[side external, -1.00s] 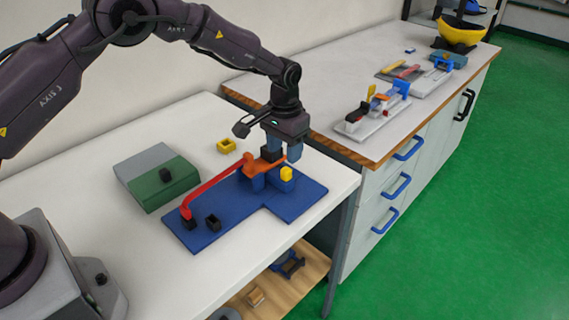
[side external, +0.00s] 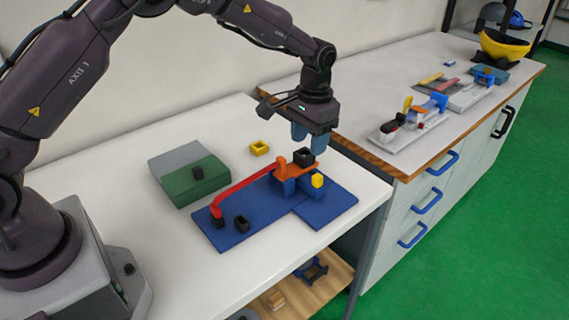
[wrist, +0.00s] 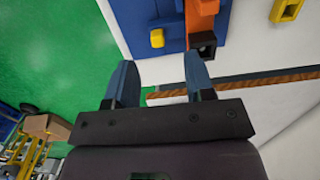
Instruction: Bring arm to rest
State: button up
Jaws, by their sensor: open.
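My gripper (side external: 311,133) is open and empty, with its blue fingers pointing down above the right end of the drop tower. In the wrist view my gripper (wrist: 157,82) shows a wide gap between the fingers. The tower stands on a blue base plate (side external: 238,226). It has an orange piece (side external: 283,166), a black hollow block (side external: 303,156) on top, a yellow block (side external: 317,180) at its side and a sloping red bar (side external: 247,185) leading down left to a black block. In the wrist view the black block (wrist: 203,42) and yellow block (wrist: 157,38) lie beyond the fingertips.
A green and grey box (side external: 197,183) with a black knob stands left of the plate. A yellow hollow block (side external: 259,148) lies behind. A second bench (side external: 390,82) with several assemblies and a yellow bowl (side external: 503,46) is at the right. The table front is clear.

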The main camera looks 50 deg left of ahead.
jog(key=s+a+r+t, duration=0.1)
jog(key=s+r+t, duration=0.1)
jog(key=s+r, duration=0.4)
jog(key=s+a+r+t, duration=0.1)
jog(key=s+r, duration=0.6)
jog(key=s, duration=0.7)
jog(key=s+a+r+t, duration=0.2)
jog(key=s+r, duration=0.4)
jog(key=s, duration=0.4)
jog(key=shift+r+t, duration=0.25)
jog(key=shift+t, duration=0.35)
jog(key=shift+w+a, duration=0.1)
jog(key=shift+a, duration=0.05)
